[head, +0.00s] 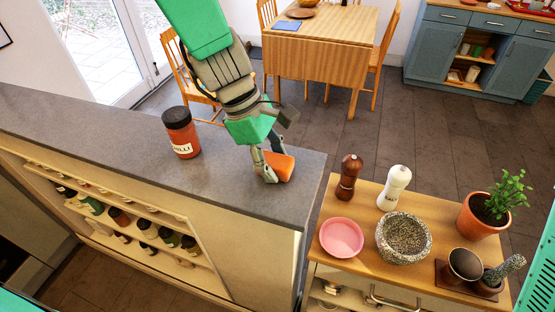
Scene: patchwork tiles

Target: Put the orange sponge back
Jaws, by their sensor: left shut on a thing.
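The orange sponge (281,167) is at the right end of the grey counter (226,187). My left gripper (268,172) reaches down from above and is shut on the sponge, with its fingers at the sponge's left side. The fingers hide part of the sponge. I cannot tell whether the sponge rests on the counter or is held just above it. My right gripper is not in view.
A chilli jar (182,133) stands left of my gripper on the counter. A wooden trolley (347,208) to the right holds a pink bowl (341,238), a stone mortar (403,238), two mills and a potted plant (487,212). Bottles fill shelves below the counter.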

